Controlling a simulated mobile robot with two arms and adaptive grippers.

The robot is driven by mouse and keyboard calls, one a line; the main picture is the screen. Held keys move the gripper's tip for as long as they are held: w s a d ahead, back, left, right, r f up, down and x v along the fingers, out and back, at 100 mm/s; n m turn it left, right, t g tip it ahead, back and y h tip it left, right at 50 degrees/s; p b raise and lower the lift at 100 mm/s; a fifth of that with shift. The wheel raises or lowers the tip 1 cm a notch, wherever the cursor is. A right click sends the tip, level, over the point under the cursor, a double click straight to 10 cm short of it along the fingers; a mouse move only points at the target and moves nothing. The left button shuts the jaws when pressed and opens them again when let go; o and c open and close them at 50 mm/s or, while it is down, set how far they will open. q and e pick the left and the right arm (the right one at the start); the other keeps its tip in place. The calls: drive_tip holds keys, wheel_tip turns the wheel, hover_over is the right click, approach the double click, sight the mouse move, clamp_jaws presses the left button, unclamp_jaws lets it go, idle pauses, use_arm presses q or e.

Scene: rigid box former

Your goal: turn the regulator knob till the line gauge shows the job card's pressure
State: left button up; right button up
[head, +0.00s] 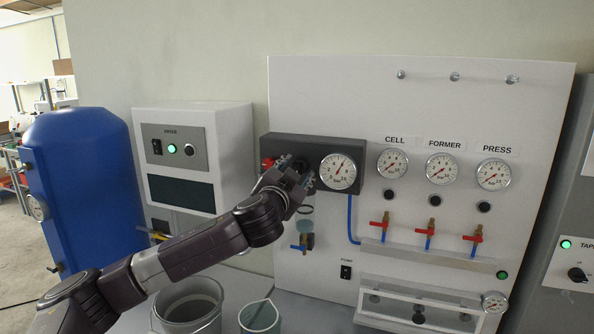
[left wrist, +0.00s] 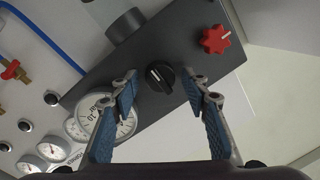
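The dark regulator block (head: 318,147) is on the white panel. In the left wrist view, a black knob with a white line (left wrist: 160,76) sits on it between the tips of my open left gripper (left wrist: 163,88), with a gap on either side. In the head view my left gripper (head: 296,174) is in front of the block and hides this knob. A large round gauge (head: 338,172) on the block has its needle pointing up and right; it is partly behind a finger in the left wrist view (left wrist: 98,120). I cannot make out a job card. My right gripper is not in view.
A red star knob (left wrist: 215,39) is beside the black knob. Gauges labelled CELL (head: 392,163), FORMER (head: 441,168) and PRESS (head: 493,174) are to the right, above red-handled valves (head: 430,229). A dryer (head: 187,160) and blue tank (head: 85,190) stand left. Buckets (head: 190,305) are below my arm.

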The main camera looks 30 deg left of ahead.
use_arm(q)
drive_tip(key=c, duration=0.9)
drive_tip(key=shift+f+n+b, duration=0.2)
drive_tip(key=shift+n+b, duration=0.8)
drive_tip(key=shift+b, duration=0.05)
drive_tip(key=shift+d+n+b, duration=0.1)
drive_tip(key=shift+n+b, duration=0.45)
drive_tip(key=shift+n, duration=0.25)
drive_tip(key=shift+r+n+b, duration=0.15)
drive_tip(key=shift+n+b, duration=0.35)
drive_tip(key=shift+n, duration=0.6)
drive_tip(key=shift+r+n+g+h, duration=0.15)
drive_tip(key=shift+n+g+h, duration=0.2)
drive_tip(key=shift+n, duration=0.95)
drive_tip(key=o, duration=1.1)
drive_tip(key=shift+o, duration=0.2)
